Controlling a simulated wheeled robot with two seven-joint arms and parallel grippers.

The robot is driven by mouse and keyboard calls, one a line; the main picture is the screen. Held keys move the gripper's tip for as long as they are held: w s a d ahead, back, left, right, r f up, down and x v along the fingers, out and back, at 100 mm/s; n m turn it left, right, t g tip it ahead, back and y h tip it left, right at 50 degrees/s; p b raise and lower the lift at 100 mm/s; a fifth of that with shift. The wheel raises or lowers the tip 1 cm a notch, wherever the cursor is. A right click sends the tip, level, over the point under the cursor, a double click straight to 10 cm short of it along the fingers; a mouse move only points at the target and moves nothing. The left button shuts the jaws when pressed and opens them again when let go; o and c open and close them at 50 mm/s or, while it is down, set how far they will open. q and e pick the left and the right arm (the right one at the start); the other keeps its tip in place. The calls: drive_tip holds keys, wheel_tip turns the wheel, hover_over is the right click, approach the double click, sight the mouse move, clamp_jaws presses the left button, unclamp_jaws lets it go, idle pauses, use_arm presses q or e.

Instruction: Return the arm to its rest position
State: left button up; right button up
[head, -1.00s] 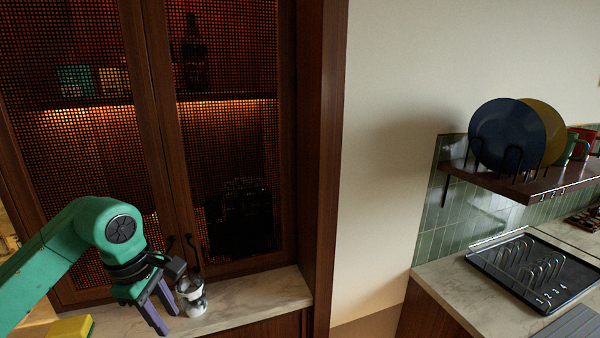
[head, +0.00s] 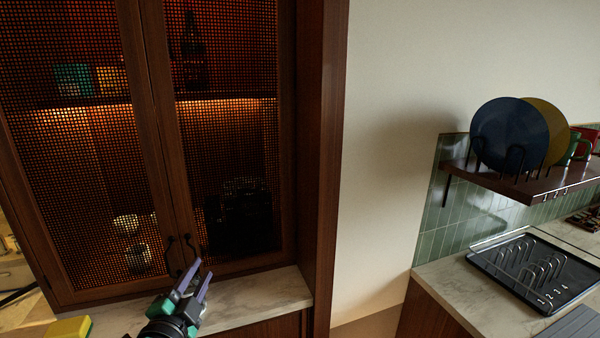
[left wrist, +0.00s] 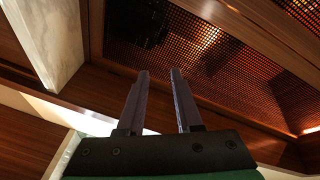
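My left gripper (head: 202,268) is at the bottom of the head view, in front of the counter and below the cabinet door handles. Its two purple fingers point up and slightly right. In the left wrist view the gripper (left wrist: 159,72) has its fingers apart with nothing between them, so it is open and empty. Most of my left arm is below the head view's bottom edge. My right gripper is in neither view.
Behind the fingers stands a dark wood cabinet with shut mesh doors (head: 230,150) and black handles (head: 171,258). A marble counter (head: 265,300) runs below it. A yellow block (head: 68,328) lies at lower left. A plate shelf (head: 520,185) and black rack (head: 540,270) are at right.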

use_arm(q)
drive_tip(key=s+a+f+n+g+y, duration=0.1)
drive_tip(key=s+a+f+n+g, duration=0.1)
drive_tip(key=s+f+n+g, duration=0.45)
drive_tip(key=s+a+f+n+g+y, duration=0.1)
drive_tip(key=s+a+f+g, duration=0.15)
drive_tip(key=f, duration=0.75)
drive_tip(key=s+d+f+n+g+h, duration=0.25)
drive_tip(key=s+f+g, duration=0.4)
drive_tip(key=s, duration=0.65)
wheel_tip(320, 180, down, 25)
drive_tip(key=s, duration=0.2)
drive_tip(key=s+a+f+g+b, duration=0.1)
drive_tip(key=s+a+f, duration=0.2)
drive_tip(key=s+f, duration=1.2)
drive_tip(key=shift+s+a+f+y, duration=0.2)
drive_tip(key=shift+s+y, duration=0.25)
drive_tip(key=shift+s, duration=0.35)
